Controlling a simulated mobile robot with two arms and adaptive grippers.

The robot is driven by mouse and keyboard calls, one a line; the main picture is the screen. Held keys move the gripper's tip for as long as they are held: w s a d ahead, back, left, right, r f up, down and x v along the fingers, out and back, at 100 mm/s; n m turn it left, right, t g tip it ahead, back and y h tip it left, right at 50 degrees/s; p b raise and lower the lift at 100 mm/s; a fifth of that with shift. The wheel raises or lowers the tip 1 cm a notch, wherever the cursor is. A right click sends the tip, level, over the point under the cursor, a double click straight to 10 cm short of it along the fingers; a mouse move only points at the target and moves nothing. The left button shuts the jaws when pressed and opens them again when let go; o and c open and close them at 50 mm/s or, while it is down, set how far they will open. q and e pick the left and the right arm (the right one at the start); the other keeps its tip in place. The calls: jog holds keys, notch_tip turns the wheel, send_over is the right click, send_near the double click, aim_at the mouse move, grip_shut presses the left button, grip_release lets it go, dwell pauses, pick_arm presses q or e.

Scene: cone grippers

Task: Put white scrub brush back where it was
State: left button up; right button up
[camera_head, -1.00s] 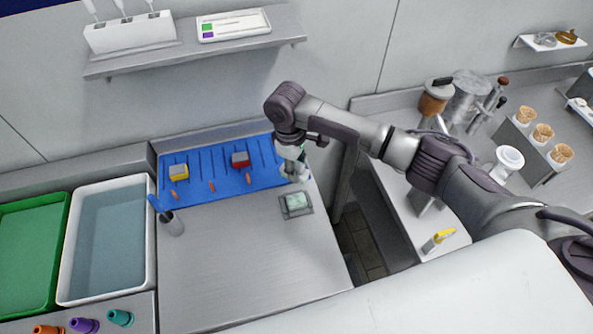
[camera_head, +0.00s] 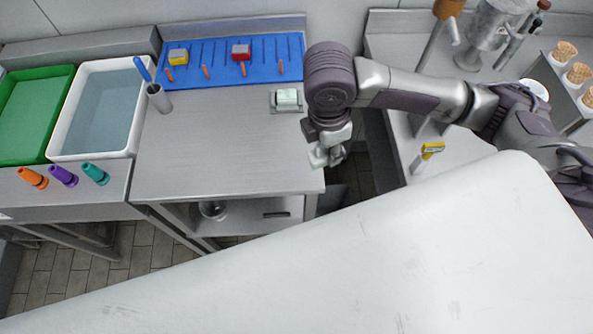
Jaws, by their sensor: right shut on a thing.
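My right gripper (camera_head: 331,157) is shut, pointing down near the right edge of the steel table (camera_head: 230,150). A small whitish piece (camera_head: 317,156) shows at its fingers. It appears to be the white scrub brush, but most of it is hidden by the gripper. A blue mat (camera_head: 215,55) with dark lines lies at the back of the table. A yellow-and-grey brush (camera_head: 178,57) and a red-and-grey brush (camera_head: 241,51) sit on it. The right part of the mat holds no brush. My left gripper is out of view.
A pale green block in a small grey tray (camera_head: 287,99) lies behind and left of the gripper. A metal cup (camera_head: 159,99) with a blue-handled tool stands at left, beside a white water basin (camera_head: 100,110). A gap separates this table from the right counter (camera_head: 405,140).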

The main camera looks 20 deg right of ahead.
jog(key=shift+a+f+n, duration=0.2)
jog(key=shift+f+n, duration=0.1)
jog(key=shift+f, duration=0.05)
jog(key=w+a+f, duration=0.1)
jog(key=w+f, duration=0.1)
jog(key=w, duration=0.1)
jog(key=w+a+f+p, duration=0.1)
jog(key=w+f, duration=0.1)
jog(key=w, duration=0.1)
jog(key=w+a+f+p, duration=0.1)
jog(key=w+a, duration=0.1)
jog(key=w, duration=0.1)
jog(key=shift+w+f, duration=0.1)
jog(key=shift+f, duration=0.3)
jog(key=shift+w+a+f, duration=0.1)
jog(key=shift+w+f, duration=0.15)
notch_tip(320, 180, down, 4)
jog(key=shift+r+p, duration=0.15)
jog(key=shift+p, duration=0.45)
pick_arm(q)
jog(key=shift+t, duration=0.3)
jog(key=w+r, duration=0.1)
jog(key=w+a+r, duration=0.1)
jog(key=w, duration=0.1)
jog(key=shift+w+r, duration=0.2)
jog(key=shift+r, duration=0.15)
pick_arm(e)
jog(key=shift+f, duration=0.25)
